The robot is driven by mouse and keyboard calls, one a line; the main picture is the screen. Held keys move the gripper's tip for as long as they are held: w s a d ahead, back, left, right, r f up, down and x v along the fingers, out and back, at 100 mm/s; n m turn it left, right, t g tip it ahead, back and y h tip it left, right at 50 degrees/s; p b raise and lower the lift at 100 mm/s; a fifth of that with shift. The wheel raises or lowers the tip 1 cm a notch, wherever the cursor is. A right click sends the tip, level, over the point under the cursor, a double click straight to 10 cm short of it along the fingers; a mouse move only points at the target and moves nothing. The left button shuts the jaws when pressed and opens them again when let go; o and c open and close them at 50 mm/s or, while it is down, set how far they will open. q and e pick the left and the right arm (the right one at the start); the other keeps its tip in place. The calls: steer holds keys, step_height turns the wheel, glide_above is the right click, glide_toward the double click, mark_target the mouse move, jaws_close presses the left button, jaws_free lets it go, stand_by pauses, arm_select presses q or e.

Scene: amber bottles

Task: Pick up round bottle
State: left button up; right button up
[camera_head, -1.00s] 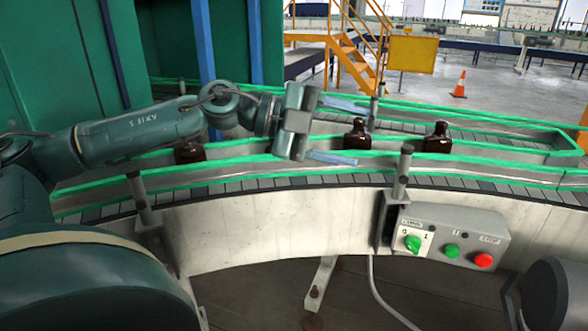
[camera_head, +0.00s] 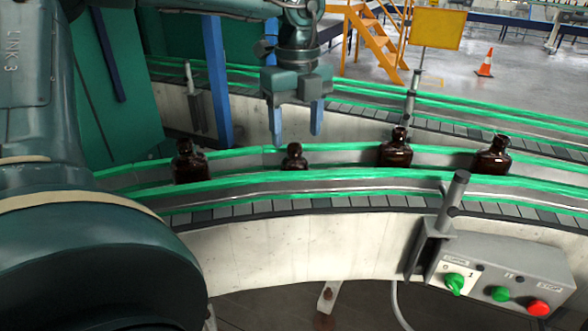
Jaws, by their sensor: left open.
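Several dark amber bottles stand upright on the curved conveyor (camera_head: 330,202). A short one (camera_head: 294,159) is in the middle, its lower part hidden by the green rail. Taller ones stand at the left (camera_head: 189,164), right of centre (camera_head: 397,153) and far right (camera_head: 492,158). I cannot tell surely which is the round bottle. My left gripper (camera_head: 297,124) points down with its two blue fingers apart and nothing between them. In the picture its fingertips are just above the short bottle, apart from it. My right gripper is not in view.
Green guide rails (camera_head: 330,176) run along the conveyor on both sides of the bottles. A post (camera_head: 448,215) and a control box (camera_head: 505,275) with knob and buttons are at the front right. A blue upright (camera_head: 216,85) stands behind, left of my gripper.

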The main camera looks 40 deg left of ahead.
mark_target(295, 164)
arm_select(q)
steer(key=f+p, duration=0.1)
steer(key=f, duration=0.7)
steer(key=shift+a+f+p, duration=0.1)
steer(key=shift+a+p, duration=0.1)
steer(key=shift+p, duration=0.1)
steer(key=c, duration=0.8)
